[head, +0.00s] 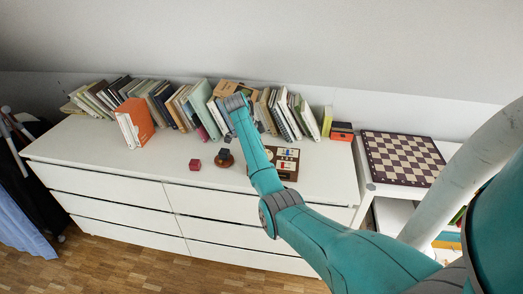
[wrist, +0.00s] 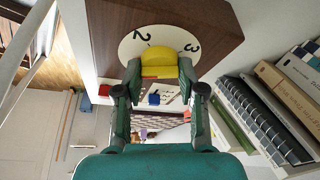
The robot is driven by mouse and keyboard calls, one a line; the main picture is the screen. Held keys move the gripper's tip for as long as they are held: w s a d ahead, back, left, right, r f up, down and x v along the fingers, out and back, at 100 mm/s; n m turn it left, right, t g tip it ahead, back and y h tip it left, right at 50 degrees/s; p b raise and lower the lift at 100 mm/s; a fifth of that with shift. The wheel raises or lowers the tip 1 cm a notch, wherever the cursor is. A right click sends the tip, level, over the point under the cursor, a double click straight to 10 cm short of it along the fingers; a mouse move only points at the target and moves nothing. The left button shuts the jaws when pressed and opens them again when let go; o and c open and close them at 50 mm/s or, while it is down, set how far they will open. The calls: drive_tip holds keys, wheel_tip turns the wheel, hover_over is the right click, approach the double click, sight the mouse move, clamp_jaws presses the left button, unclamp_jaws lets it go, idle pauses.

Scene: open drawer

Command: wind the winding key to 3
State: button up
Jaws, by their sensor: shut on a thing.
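In the wrist view the yellow winding key (wrist: 166,58) stands out from a white round dial (wrist: 138,45) on a brown wooden face (wrist: 218,30). The black numerals 2 and 3 show on the dial, 2 at the left and 3 at the right. Other marks are hidden or out of frame. My gripper (wrist: 160,78) is shut on the key, with one finger at each side of it. I cannot tell which mark the key points to. In the head view my arm reaches over the dresser, and the key is not discernible there.
The white dresser (head: 110,158) carries a row of books along the wall. An orange book (head: 137,118), a red cube (head: 195,165) and a dark round-based object (head: 225,159) stand left of my arm. A brown box (head: 287,175) is right of it. A chessboard (head: 403,158) lies further right.

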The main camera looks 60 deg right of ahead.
drive_tip(key=shift+w+m+y, duration=0.1)
drive_tip(key=shift+m+y, duration=0.4)
drive_tip(key=shift+m, duration=0.6)
drive_tip(key=o, duration=1.2)
drive_tip(key=shift+c, duration=0.2)
drive_tip(key=shift+g, duration=0.3)
